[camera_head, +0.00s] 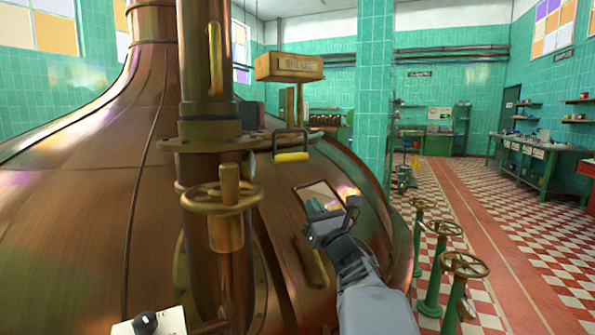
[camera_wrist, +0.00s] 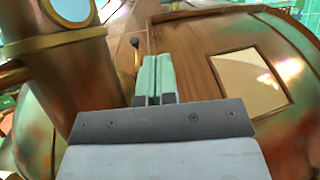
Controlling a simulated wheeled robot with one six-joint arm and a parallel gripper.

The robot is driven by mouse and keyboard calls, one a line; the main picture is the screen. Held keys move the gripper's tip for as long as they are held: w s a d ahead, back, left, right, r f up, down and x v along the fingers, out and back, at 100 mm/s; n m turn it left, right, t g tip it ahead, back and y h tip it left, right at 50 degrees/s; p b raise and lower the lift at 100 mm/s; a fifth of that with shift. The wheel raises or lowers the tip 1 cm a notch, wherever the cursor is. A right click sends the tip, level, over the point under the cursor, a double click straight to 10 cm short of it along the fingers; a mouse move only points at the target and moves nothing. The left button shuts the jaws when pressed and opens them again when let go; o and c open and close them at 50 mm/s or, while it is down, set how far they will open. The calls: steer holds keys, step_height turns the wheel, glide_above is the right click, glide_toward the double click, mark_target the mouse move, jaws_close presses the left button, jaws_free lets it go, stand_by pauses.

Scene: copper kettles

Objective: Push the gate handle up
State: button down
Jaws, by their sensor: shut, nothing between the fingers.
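My gripper (camera_head: 317,207) is in front of this hatch, below and right of the yellow grip. Its green fingers (camera_wrist: 157,72) are together and empty. In the wrist view a small dark-tipped lever (camera_wrist: 136,50) shows just left of the fingers.
A thick vertical pipe (camera_head: 207,90) with a brass handwheel (camera_head: 221,198) stands left of my gripper. A wooden sign box (camera_head: 289,67) is above the yellow grip. Several green valve posts (camera_head: 436,265) stand at the right. The checkered floor beyond is open.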

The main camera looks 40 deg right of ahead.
steer(key=w+d+r+p, duration=0.1)
steer(key=w+r+p, duration=0.1)
steer(key=w+r, duration=0.5)
steer(key=shift+w+r+p, duration=0.2)
steer(key=shift+w+p, duration=0.2)
steer(key=shift+w, duration=0.15)
